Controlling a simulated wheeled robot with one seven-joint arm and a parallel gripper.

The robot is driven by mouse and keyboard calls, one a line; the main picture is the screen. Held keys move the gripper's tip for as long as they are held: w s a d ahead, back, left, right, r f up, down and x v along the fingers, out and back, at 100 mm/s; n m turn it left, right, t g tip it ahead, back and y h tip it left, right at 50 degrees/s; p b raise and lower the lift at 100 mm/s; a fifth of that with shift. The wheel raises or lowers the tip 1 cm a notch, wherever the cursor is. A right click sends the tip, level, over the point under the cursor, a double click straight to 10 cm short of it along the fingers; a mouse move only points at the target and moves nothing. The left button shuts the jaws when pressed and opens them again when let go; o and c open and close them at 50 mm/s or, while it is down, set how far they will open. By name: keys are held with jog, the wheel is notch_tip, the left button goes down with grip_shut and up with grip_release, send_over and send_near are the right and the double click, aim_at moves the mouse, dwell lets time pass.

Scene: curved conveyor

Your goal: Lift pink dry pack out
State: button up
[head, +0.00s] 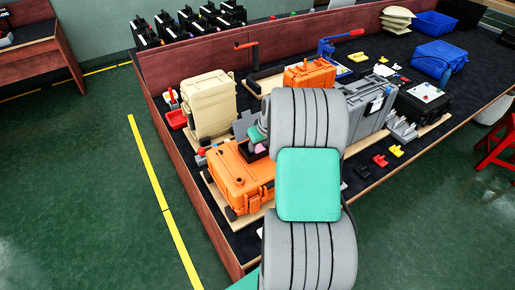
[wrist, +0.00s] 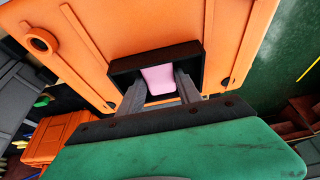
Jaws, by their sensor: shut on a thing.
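The pink dry pack (wrist: 158,78) shows in the wrist view between the two grey fingers of my gripper (wrist: 160,88). My gripper is shut on it. A black rectangular holder (wrist: 190,54) on the orange case (wrist: 150,22) frames the pack and the fingertips; how deep the pack sits in it cannot be told. In the head view the orange case (head: 240,180) lies on the table, and a small pink patch of the pack (head: 260,147) shows beside my arm, which hides most of my gripper.
A beige case (head: 209,103) stands behind the orange case. A second orange case (head: 309,73), a grey case (head: 367,103) and a black case (head: 422,101) stand farther right. Small red and yellow parts (head: 396,151) lie at the right. A raised wooden edge (head: 185,150) borders the table.

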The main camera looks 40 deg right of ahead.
jog(key=c, duration=0.7)
jog(key=shift+r+b, duration=0.5)
jog(key=shift+r, duration=0.1)
jog(key=s+a+r+b, duration=0.1)
jog(key=r, duration=0.1)
jog(key=s+a+r, duration=0.1)
jog(key=r, duration=0.2)
jog(key=a+r+b, duration=0.1)
jog(key=r, duration=0.1)
jog(key=shift+s+a+r+b, duration=0.25)
jog(key=shift+s+a+b, duration=0.05)
jog(key=shift+s+a, duration=0.1)
jog(key=s+a+r+b, duration=0.2)
jog(key=s+a+r, duration=0.2)
jog(key=s+a, duration=0.25)
jog(key=shift+w+a+r+p, duration=0.15)
jog(key=shift+r+p, duration=0.65)
jog(key=shift+r, duration=0.45)
jog(key=shift+w+a+r+p, duration=0.15)
jog(key=shift+r+p, duration=0.65)
jog(key=shift+r, duration=0.4)
jog(key=shift+w+a+r+p, duration=0.15)
jog(key=shift+r+p, duration=0.65)
jog(key=shift+r, duration=0.45)
